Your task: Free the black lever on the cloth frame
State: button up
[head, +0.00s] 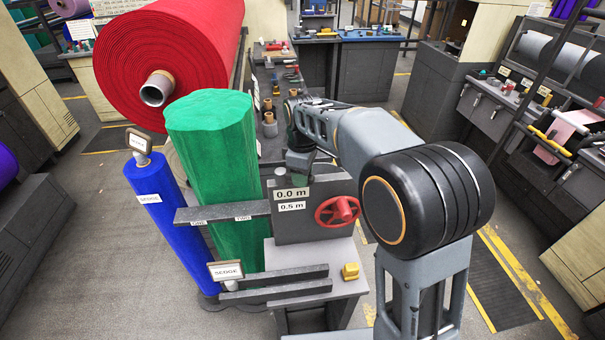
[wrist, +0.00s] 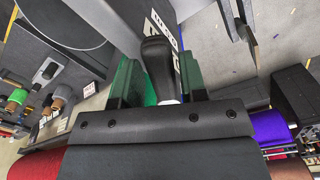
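The black lever (wrist: 159,62) shows in the wrist view as a rounded dark handle with a pale part at its near end. My gripper (wrist: 156,80) has its two dark green fingers on either side of it, with narrow gaps showing at both sides. The fingers look open; contact with the lever cannot be made out. In the head view my gripper (head: 299,163) is at the top edge of the grey cloth frame (head: 325,228), and the lever is hidden there. The frame carries 0.0 m and 0.5 m signs and a red handwheel (head: 337,211).
A green felt roll (head: 212,150) stands upright left of the frame, beside a thinner blue roll (head: 168,215). A large red roll (head: 165,60) lies behind them. A yellow block (head: 350,271) sits on the frame's lower ledge. Grey floor (head: 100,230) is clear at left.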

jog(key=shift+o, duration=1.1)
jog(key=shift+f, duration=0.1)
notch_tip(320, 180, up, 14)
